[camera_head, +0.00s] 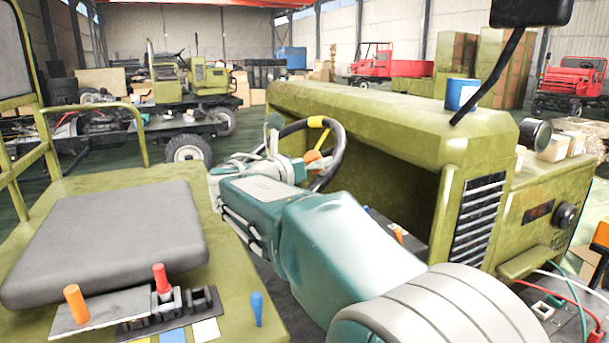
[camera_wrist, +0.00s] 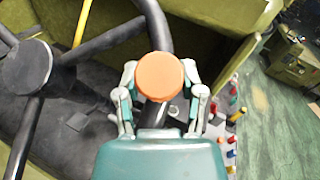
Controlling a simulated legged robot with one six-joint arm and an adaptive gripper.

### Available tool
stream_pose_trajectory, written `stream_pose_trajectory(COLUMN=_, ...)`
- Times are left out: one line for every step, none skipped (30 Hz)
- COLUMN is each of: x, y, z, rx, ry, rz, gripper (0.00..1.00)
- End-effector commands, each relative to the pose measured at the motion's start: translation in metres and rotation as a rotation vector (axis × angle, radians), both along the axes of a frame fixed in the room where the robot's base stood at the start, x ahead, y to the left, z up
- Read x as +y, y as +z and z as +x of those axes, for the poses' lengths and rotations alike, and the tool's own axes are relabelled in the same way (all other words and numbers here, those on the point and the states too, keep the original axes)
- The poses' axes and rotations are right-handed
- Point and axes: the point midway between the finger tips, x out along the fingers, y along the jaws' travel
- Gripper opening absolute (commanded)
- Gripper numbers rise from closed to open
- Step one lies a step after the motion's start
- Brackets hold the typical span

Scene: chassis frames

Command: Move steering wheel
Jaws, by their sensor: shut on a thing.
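The steering wheel (camera_head: 337,155) has a black rim and a yellow spoke, and it stands in front of the olive dashboard. In the wrist view its rim, spokes and round hub (camera_wrist: 25,68) fill the left and middle. An orange round knob (camera_wrist: 159,76) sits at the rim; it also shows in the head view (camera_head: 313,158). My gripper (camera_wrist: 158,100) has a finger on each side of the knob and is shut on it. In the head view my arm hides the gripper's fingers and part of the wheel.
A grey seat cushion (camera_head: 105,240) lies left of my arm. Near it are an orange peg (camera_head: 76,303) and a red peg (camera_head: 161,278). A blue can (camera_head: 461,94) stands on the olive hood (camera_head: 380,105). A dark mirror (camera_head: 530,12) hangs at upper right.

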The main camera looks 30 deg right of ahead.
Motion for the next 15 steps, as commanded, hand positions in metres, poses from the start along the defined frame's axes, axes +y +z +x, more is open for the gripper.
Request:
stream_pose_trajectory(x=-0.007, y=0.005, z=0.001, rx=0.018, ry=0.03, rz=0.0, gripper=0.0)
stream_pose_trajectory(x=-0.01, y=0.007, z=0.003, rx=0.032, ry=0.05, rz=0.0, gripper=0.0)
stream_pose_trajectory(x=-0.014, y=0.01, z=0.005, rx=0.051, ry=0.078, rz=-0.001, gripper=0.0)
stream_pose_trajectory(x=-0.017, y=0.012, z=0.006, rx=0.065, ry=0.097, rz=-0.001, gripper=0.0)
stream_pose_trajectory(x=-0.02, y=0.014, z=0.008, rx=0.079, ry=0.117, rz=-0.001, gripper=0.0)
stream_pose_trajectory(x=-0.024, y=0.017, z=0.01, rx=0.097, ry=0.141, rz=0.0, gripper=0.0)
stream_pose_trajectory(x=-0.027, y=0.018, z=0.012, rx=0.11, ry=0.16, rz=-0.001, gripper=0.0)
stream_pose_trajectory(x=-0.029, y=0.02, z=0.014, rx=0.124, ry=0.177, rz=0.0, gripper=0.0)
stream_pose_trajectory(x=-0.032, y=0.022, z=0.016, rx=0.138, ry=0.199, rz=0.0, gripper=0.0)
stream_pose_trajectory(x=-0.034, y=0.024, z=0.018, rx=0.149, ry=0.214, rz=0.0, gripper=0.0)
stream_pose_trajectory(x=-0.036, y=0.025, z=0.02, rx=0.159, ry=0.228, rz=0.001, gripper=0.0)
stream_pose_trajectory(x=-0.039, y=0.026, z=0.022, rx=0.172, ry=0.246, rz=0.001, gripper=0.0)
stream_pose_trajectory(x=-0.04, y=0.028, z=0.023, rx=0.181, ry=0.259, rz=0.0, gripper=0.0)
stream_pose_trajectory(x=-0.041, y=0.029, z=0.025, rx=0.189, ry=0.27, rz=0.001, gripper=0.0)
stream_pose_trajectory(x=-0.043, y=0.03, z=0.027, rx=0.199, ry=0.285, rz=0.0, gripper=0.0)
